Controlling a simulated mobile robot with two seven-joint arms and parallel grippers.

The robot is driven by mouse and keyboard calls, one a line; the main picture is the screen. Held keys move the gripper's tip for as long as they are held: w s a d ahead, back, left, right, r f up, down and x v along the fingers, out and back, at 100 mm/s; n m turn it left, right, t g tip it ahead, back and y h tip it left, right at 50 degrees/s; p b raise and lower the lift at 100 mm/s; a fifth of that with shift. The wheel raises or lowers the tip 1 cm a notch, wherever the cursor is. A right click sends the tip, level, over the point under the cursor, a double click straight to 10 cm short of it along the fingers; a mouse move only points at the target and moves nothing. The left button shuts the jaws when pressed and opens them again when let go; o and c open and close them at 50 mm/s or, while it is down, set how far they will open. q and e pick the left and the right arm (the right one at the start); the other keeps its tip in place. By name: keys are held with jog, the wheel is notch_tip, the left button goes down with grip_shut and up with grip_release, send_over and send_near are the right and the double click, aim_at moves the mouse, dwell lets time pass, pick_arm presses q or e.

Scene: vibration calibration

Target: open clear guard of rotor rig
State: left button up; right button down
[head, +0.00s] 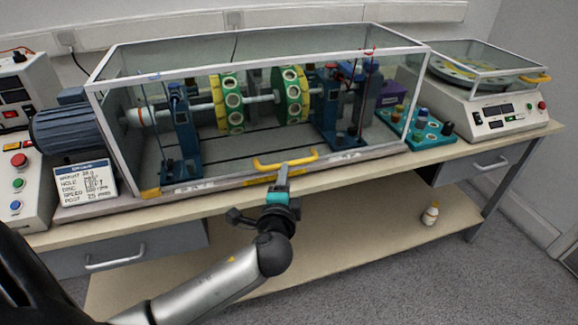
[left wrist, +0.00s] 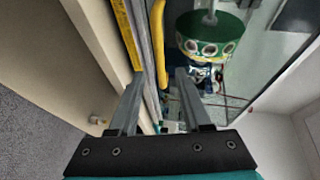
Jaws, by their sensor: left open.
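The clear guard (head: 250,62) is a long see-through box with a pale frame over the rotor rig, and it is down. Inside it, green and yellow rotor discs (head: 291,96) sit on a shaft between blue stands. A yellow handle (head: 286,161) sticks out low on the guard's front. My left gripper (head: 282,172) is just below and in front of this handle. In the left wrist view my left gripper (left wrist: 155,100) is open, and the yellow handle (left wrist: 160,45) runs ahead between the lines of its fingers. Contact with the handle cannot be told. My right gripper is not in view.
A blue motor (head: 68,128) and a control box (head: 18,180) stand at the left. A white sign (head: 85,181) leans there. A balance machine with a clear lid (head: 490,62) stands at the right. A small bottle (head: 430,213) is on the lower shelf (head: 350,235).

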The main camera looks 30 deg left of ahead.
aim_at(289, 162)
pick_arm(q)
jog(key=b+x, duration=0.1)
jog(key=x, duration=0.5)
jog(key=shift+w+a, duration=0.1)
jog(key=shift+w, duration=0.25)
jog(key=shift+w+a+f+b, duration=0.1)
jog(key=shift+w+a+b, duration=0.2)
jog(key=shift+w, duration=0.25)
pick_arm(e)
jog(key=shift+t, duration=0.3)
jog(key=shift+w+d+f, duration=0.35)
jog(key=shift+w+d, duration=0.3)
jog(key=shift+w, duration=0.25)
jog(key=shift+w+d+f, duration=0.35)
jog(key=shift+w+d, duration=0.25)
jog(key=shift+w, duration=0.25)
pick_arm(q)
jog(key=shift+d, duration=0.1)
grip_shut()
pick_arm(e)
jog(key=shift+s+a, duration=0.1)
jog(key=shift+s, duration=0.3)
